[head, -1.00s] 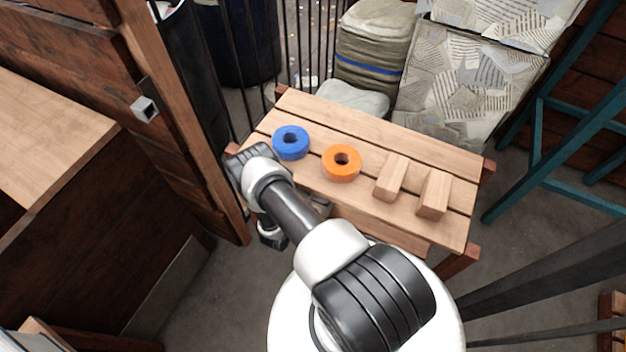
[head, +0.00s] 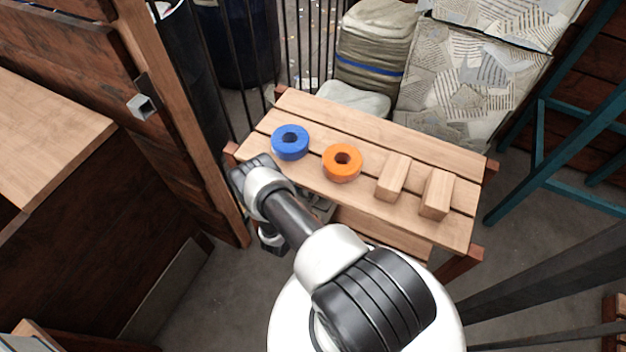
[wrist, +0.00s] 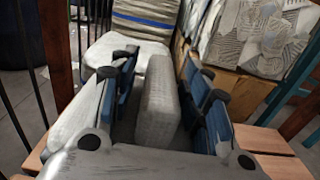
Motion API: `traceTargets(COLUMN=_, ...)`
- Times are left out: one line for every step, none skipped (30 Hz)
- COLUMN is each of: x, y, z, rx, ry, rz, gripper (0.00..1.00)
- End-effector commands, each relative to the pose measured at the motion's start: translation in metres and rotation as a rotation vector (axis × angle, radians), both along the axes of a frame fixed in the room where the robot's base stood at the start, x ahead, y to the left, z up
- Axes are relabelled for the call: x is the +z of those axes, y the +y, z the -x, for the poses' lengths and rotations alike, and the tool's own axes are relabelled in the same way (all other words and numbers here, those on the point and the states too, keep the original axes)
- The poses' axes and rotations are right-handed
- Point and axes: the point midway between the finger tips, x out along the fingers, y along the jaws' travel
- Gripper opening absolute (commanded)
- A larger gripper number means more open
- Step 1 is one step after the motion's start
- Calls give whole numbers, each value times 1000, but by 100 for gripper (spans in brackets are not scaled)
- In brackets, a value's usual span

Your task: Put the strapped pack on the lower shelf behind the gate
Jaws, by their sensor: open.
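My gripper (wrist: 160,85) is open in the wrist view, its blue-padded fingers on either side of an upright grey slab-like thing (wrist: 157,105). I see no strap on this slab, and I cannot tell whether the fingers touch it. In the head view my gripper (head: 320,208) is mostly hidden beside my arm, low at the bench's near edge. A grey-green bundle with a blue strap (head: 370,60) stands behind the bench; its lower part also shows in the wrist view (wrist: 145,18). A brown wooden gate-like panel with a metal latch (head: 143,106) stands at left. No lower shelf behind it is clearly visible.
The slatted bench (head: 325,110) holds a blue ring (head: 290,152), an orange ring (head: 342,176) and two wooden blocks (head: 393,177). A black railing (head: 300,50) stands behind. A wooden cabinet top (head: 50,140) is at left. Grey floor (head: 185,295) is open below.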

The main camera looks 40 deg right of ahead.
Motion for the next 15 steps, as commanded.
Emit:
traceTargets(x=0, y=0, z=0, rx=0, ry=0, rz=0, gripper=45)
traceTargets(x=0, y=0, z=0, rx=0, ry=0, rz=0, gripper=45)
traceTargets(x=0, y=0, z=0, rx=0, ry=0, rz=0, gripper=45)
traceTargets(x=0, y=0, z=0, rx=0, ry=0, rz=0, gripper=45)
traceTargets(x=0, y=0, z=0, rx=0, ry=0, rz=0, gripper=45)
traceTargets(x=0, y=0, z=0, rx=0, ry=0, rz=0, gripper=45)
traceTargets(x=0, y=0, z=0, rx=0, ry=0, rz=0, gripper=45)
traceTargets(x=1, y=0, z=0, rx=0, ry=0, rz=0, gripper=45)
traceTargets(x=3, y=0, z=0, rx=0, ry=0, rz=0, gripper=45)
traceTargets(x=3, y=2, z=0, rx=1, ry=0, rz=0, gripper=45)
traceTargets(x=3, y=5, z=1, rx=3, ry=1, rz=-1, gripper=45)
traceTargets(x=3, y=11, z=3, rx=6, ry=2, rz=0, gripper=45)
traceTargets(x=4, y=15, z=5, rx=5, ry=2, rz=0, gripper=45)
traceTargets(x=4, y=20, z=6, rx=7, ry=2, rz=0, gripper=45)
traceTargets(x=5, y=27, z=10, rx=7, ry=2, rz=1, gripper=45)
